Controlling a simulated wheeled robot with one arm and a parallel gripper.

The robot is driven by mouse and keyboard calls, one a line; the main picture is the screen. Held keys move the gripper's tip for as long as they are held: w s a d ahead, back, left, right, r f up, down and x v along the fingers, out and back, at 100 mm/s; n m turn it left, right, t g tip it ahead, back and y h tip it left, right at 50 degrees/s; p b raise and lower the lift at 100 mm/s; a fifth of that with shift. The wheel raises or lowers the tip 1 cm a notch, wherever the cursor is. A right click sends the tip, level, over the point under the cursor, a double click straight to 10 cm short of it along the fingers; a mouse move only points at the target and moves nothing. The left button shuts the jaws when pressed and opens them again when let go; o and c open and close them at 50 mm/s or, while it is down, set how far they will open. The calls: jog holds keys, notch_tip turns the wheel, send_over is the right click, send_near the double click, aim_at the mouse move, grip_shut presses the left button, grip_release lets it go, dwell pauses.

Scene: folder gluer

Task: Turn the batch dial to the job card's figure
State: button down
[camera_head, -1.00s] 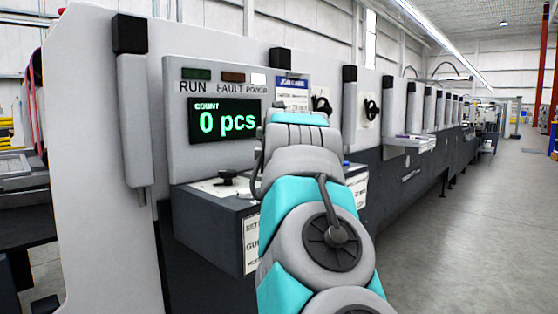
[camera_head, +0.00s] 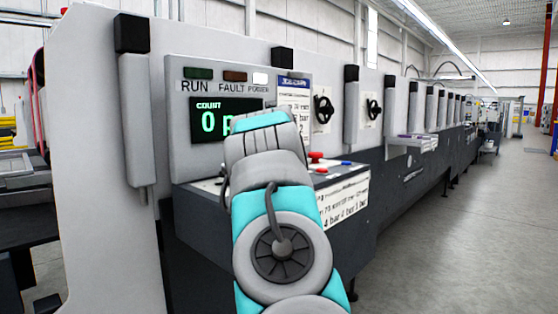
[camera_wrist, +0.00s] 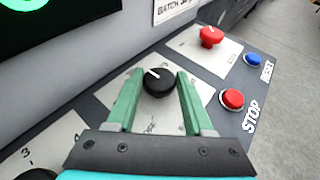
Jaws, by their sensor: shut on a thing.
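In the wrist view a round black dial knob (camera_wrist: 158,84) with a white pointer line sits on a pale plate. Its pointer aims to the upper left; the plate's figures are too faint or covered to read. In the head view my arm hides the gripper and knob. The job card (camera_head: 294,97) hangs beside the display, partly covered by my arm; its text is only partly readable.
The count display (camera_head: 208,120) shows 0, its right part covered by my arm. Right of the knob are a red knob (camera_wrist: 210,36), a blue RESET button (camera_wrist: 253,60) and a red STOP button (camera_wrist: 232,99). Another black dial (camera_wrist: 37,174) is at lower left.

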jog(key=shift+c, duration=1.6)
grip_release()
jog(key=b+v, duration=0.1)
jog(key=v, duration=0.6)
jog(key=shift+s+a+r+b, duration=0.1)
jog(key=shift+s+r+b, duration=0.1)
jog(key=shift+s+b, duration=0.2)
